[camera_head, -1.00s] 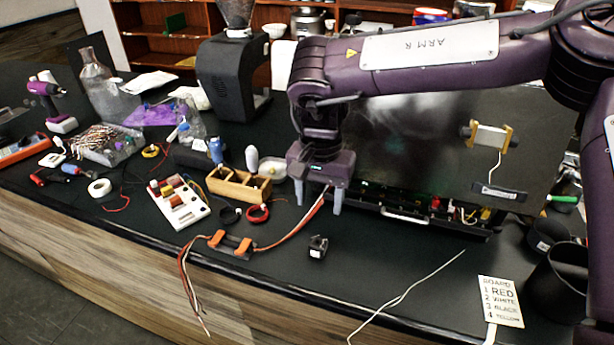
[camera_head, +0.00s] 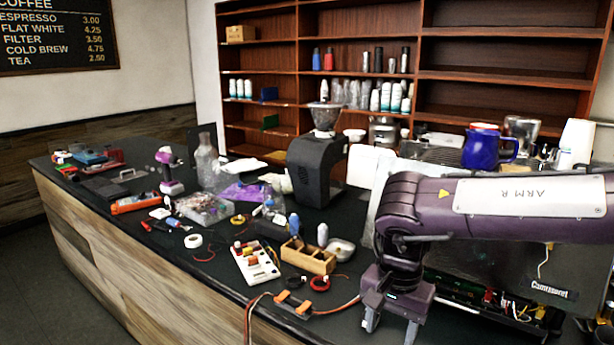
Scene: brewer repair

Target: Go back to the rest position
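My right gripper (camera_head: 391,325) hangs from the purple arm that comes in from the right. It points down near the bench's front edge, at the bottom of the picture. Its two grey fingers are spread apart, with nothing visible between them. The red-orange wires (camera_head: 335,310) run from an orange wire connector (camera_head: 293,303) toward the gripper and pass out of sight at it. The arm hides part of the brewer (camera_head: 567,272) and its open lower tray with the circuit board (camera_head: 470,289). My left gripper is not in view.
A wooden box (camera_head: 308,257), a white switch board (camera_head: 255,262) and a red ring (camera_head: 320,283) lie left of the gripper. A black grinder (camera_head: 318,170) and a blue jug (camera_head: 487,147) stand farther back. Tools and parts crowd the bench's left half.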

